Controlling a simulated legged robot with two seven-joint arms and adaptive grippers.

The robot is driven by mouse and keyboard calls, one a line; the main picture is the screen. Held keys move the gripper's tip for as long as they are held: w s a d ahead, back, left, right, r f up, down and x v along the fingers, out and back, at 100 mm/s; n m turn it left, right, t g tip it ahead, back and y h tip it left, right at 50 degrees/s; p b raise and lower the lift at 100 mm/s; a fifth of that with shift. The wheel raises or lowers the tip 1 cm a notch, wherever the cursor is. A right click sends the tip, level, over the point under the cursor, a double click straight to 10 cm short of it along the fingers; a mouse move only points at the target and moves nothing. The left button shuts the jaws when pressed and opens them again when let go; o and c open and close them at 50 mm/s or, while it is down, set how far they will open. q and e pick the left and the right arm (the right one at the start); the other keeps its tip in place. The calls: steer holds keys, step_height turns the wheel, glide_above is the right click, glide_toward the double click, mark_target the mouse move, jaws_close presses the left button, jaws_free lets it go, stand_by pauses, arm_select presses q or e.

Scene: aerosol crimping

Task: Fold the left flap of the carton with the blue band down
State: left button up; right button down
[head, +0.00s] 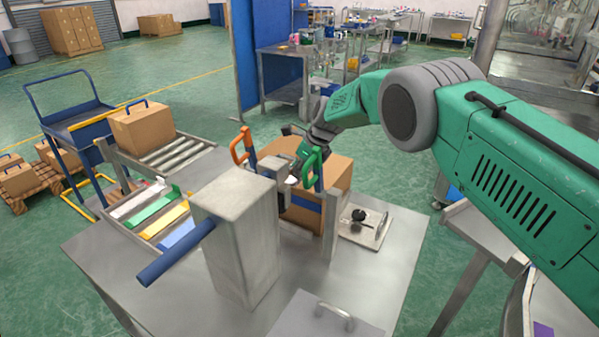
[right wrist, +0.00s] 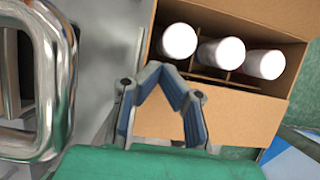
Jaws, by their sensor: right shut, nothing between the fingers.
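The carton with the blue band (head: 338,172) stands on the steel table in the head view, partly hidden behind a metal post and my right arm. Its blue band (head: 300,203) shows low on its near side. In the right wrist view the carton (right wrist: 235,112) is open at the top, with white can tops (right wrist: 222,52) and dividers inside. Which flap is the left one I cannot tell. My right gripper (head: 297,172) is at the carton's near left side; in the right wrist view its fingertips (right wrist: 160,70) meet with nothing between them, over the carton's edge. My left gripper is out of view.
A steel block with a blue bar (head: 235,235) stands in front. A plate with a black knob (head: 362,222) lies right. A shiny metal loop (right wrist: 62,80) is close left of the gripper.

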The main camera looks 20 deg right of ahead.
steer(key=shift+a, duration=0.35)
steer(key=shift+d, duration=0.3)
steer(key=shift+d+r, duration=0.15)
steer(key=shift+r, duration=0.1)
steer(key=shift+s+a+r+p, duration=0.15)
steer(key=shift+r+p, duration=0.3)
steer(key=shift+r, duration=0.45)
steer(key=v, duration=1.1)
